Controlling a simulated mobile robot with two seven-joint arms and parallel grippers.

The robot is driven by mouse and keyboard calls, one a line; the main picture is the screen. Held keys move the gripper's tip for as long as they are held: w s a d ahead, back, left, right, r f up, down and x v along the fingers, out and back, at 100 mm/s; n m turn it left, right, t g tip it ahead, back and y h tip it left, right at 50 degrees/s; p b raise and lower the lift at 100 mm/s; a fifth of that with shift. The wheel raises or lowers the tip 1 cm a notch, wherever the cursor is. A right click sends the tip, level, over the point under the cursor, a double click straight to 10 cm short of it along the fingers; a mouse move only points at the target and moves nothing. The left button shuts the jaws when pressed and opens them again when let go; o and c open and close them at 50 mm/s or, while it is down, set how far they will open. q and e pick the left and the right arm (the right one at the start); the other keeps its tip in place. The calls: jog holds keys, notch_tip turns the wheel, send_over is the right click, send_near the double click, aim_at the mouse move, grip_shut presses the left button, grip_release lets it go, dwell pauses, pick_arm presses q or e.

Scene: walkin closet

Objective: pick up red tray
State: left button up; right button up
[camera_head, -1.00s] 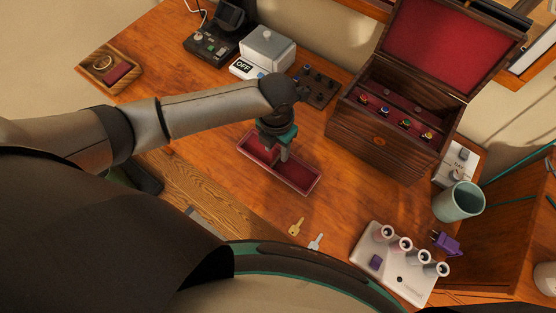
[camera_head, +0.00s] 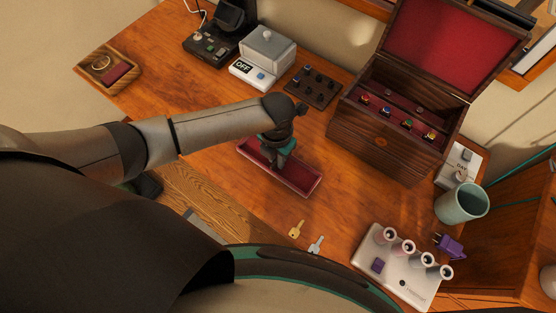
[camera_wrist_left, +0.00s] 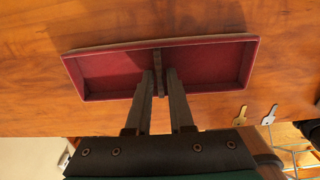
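The red tray (camera_head: 298,174) is a long, shallow box lying flat on the wooden desk. In the left wrist view, the tray (camera_wrist_left: 110,72) has a short dark divider (camera_wrist_left: 158,60) across its middle, with an empty compartment on each side. My left gripper (camera_head: 272,166) points down at the tray's middle. In the left wrist view, the fingers of my left gripper (camera_wrist_left: 160,74) stand apart, one on each side of the divider, with a small gap showing. Whether the fingertips touch the tray is not clear. My right gripper is not in view.
An open jewellery box (camera_head: 385,135) stands right of the tray. A brass key (camera_head: 296,229) and a silver key (camera_head: 316,245) lie in front. A white ring stand (camera_head: 400,268) and a mug (camera_head: 461,203) are at right. A grey device (camera_head: 265,55) stands behind.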

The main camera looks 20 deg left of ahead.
pick_arm(q)
grip_shut()
dwell(1.0)
